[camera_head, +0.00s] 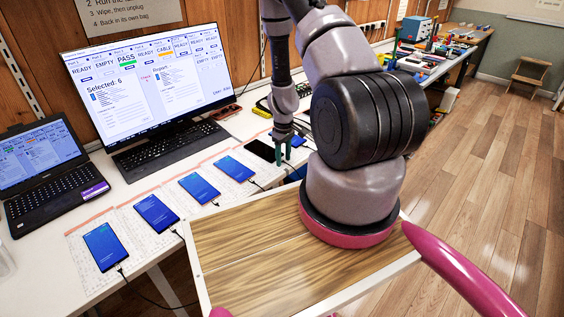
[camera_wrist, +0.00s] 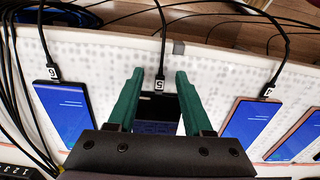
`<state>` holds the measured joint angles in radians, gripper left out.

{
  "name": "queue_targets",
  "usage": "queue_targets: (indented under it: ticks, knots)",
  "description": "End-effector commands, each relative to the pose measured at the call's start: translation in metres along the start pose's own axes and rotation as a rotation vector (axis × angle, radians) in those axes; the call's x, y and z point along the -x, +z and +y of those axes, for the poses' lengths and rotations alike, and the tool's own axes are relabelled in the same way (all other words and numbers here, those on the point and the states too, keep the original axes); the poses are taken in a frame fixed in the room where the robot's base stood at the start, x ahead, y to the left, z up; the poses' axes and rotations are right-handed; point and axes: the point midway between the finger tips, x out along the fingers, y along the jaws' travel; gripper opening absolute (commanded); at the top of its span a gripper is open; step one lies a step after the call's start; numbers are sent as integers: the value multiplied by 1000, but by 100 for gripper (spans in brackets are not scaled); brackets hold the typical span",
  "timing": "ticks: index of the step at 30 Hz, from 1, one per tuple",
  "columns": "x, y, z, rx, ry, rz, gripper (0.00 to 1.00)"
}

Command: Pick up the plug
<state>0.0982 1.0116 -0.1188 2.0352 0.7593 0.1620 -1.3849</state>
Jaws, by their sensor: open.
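A cable plug with a white tag marked 5 (camera_wrist: 159,84) sits between the two green fingertips of my gripper (camera_wrist: 159,74) in the wrist view, with clear space on both sides. My gripper is open and empty. Its black cable runs up to the table edge. A dark phone with some blue on it (camera_wrist: 157,112) lies below the plug, partly hidden by the fingers and wrist. In the head view my gripper (camera_head: 283,152) points down beside a black phone (camera_head: 260,150); the plug there is too small to make out.
A phone with a plug tagged 6 (camera_wrist: 52,72) lies to the left in the wrist view. One with a plug tagged 4 (camera_wrist: 267,90) lies to the right. A monitor (camera_head: 150,85), keyboard (camera_head: 170,148) and laptop (camera_head: 45,165) stand on the table. A wooden-topped surface (camera_head: 250,255) is in front.

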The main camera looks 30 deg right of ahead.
Motion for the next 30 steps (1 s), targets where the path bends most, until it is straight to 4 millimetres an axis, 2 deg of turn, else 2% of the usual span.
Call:
queue_targets:
  ticks: [5, 6, 8, 9, 10, 23, 26, 30]
  knots:
    - [0, 0, 0, 0, 0, 0, 50]
    - [0, 0, 0, 0, 0, 0, 47]
    - [0, 0, 0, 0, 0, 0, 24]
    - [0, 0, 0, 0, 0, 0, 8]
    - [0, 0, 0, 0, 0, 0, 0]
    - [2, -1, 0, 1, 0, 0, 0]
    - [13, -2, 0, 3, 3, 3, 0]
    - [42, -2, 0, 3, 3, 4, 0]
